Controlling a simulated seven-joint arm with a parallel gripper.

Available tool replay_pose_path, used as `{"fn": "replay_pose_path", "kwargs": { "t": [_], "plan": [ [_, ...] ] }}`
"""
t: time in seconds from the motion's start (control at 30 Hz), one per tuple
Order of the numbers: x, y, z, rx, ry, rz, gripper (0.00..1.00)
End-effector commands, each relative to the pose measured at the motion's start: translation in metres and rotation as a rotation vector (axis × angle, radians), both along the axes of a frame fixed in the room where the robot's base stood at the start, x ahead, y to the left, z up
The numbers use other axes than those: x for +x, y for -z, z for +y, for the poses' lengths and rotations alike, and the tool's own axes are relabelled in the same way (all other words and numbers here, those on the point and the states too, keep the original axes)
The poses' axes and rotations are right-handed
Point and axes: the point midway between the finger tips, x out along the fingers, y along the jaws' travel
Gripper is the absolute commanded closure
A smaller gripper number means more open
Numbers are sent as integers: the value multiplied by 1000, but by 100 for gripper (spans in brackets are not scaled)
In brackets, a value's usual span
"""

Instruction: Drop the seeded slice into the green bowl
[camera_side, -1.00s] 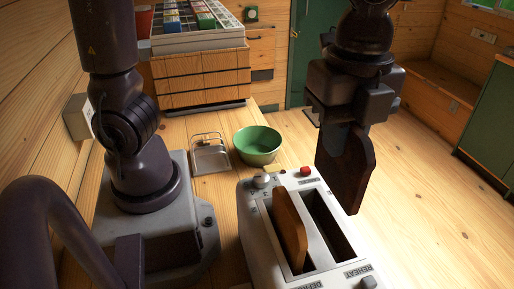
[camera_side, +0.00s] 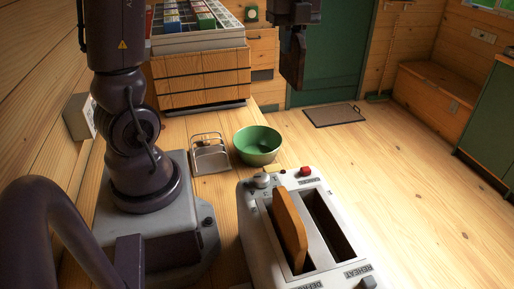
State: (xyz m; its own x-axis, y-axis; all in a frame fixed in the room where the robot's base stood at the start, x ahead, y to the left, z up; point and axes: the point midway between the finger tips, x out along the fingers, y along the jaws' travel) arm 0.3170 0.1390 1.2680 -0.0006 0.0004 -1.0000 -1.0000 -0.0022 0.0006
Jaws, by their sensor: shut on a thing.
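The green bowl (camera_side: 257,142) stands on the wooden counter behind the toaster, and its visible inside looks empty. My gripper (camera_side: 293,22) is at the top edge of the view, partly cut off. It is shut on a dark brown slice (camera_side: 293,62), which hangs down and is seen nearly edge-on. Seeds on it are too small to make out. The slice is above and behind the bowl in the picture, apart from it. A lighter brown slice (camera_side: 289,228) stands in the left slot of the white toaster (camera_side: 255,235); the right slot looks empty.
A wooden drawer unit (camera_side: 200,78) with a rack of coloured items stands at the back left. The toaster's red knob (camera_side: 305,171) is close to the bowl. A mat (camera_side: 334,114) lies on the floor beyond.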

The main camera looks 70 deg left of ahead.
Motion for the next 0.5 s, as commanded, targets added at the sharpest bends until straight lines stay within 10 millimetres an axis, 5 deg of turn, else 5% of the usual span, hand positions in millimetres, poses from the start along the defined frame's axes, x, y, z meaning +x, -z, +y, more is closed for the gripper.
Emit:
{"fn": "replay_pose_path", "kwargs": {
  "t": [0.2,0.4,0.5],
  "plan": [
    [-25,0,58,0,-5,0,98],
    [-46,1,92,-1,-5,0,98],
    [-43,24,88,-4,3,4,98]
  ]
}}
